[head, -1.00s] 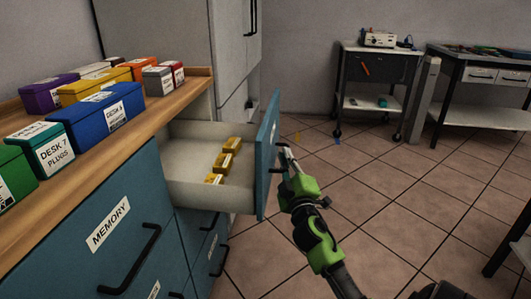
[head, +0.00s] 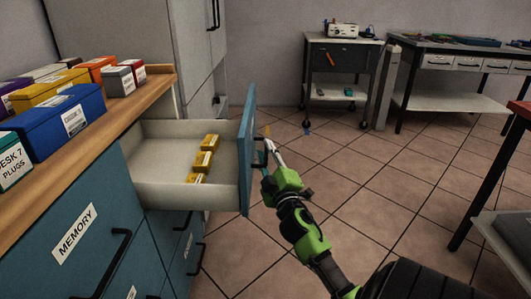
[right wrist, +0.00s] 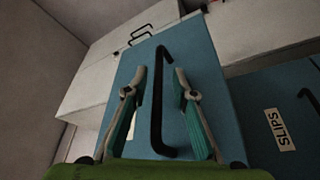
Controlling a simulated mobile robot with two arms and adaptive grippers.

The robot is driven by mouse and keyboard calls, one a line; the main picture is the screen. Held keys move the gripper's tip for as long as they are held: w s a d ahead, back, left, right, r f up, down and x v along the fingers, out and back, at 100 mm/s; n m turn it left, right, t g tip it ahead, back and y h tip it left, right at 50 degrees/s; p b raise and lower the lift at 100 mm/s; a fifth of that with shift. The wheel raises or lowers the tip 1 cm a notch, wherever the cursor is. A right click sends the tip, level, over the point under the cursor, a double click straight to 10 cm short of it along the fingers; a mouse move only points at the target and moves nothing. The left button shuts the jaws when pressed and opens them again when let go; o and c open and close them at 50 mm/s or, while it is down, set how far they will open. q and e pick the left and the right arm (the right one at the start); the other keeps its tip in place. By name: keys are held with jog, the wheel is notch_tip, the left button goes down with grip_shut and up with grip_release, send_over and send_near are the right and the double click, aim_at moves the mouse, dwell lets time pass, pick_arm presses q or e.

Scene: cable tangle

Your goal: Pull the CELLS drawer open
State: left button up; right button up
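The open drawer (head: 150,195) sticks far out of the blue cabinet, with several yellow packs (head: 204,160) inside. Its blue front (head: 247,150) is seen edge-on in the head view, and its label cannot be read. My right gripper (head: 267,150) is at the outer side of this front. In the right wrist view, my right gripper (right wrist: 160,78) is open, with one finger on each side of the black handle (right wrist: 158,110) and gaps between them. A white label is partly hidden behind the left finger. My left gripper is not in view.
The wooden counter (head: 100,130) holds several coloured boxes. A closed MEMORY drawer (head: 75,235) is nearer. A SLIPS label (right wrist: 278,128) shows on another front. A cart (head: 343,75) and a bench (head: 450,98) stand at the back. Tiled floor right of the drawer is clear.

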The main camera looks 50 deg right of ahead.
jog(key=v, duration=1.2)
dwell(0.5)
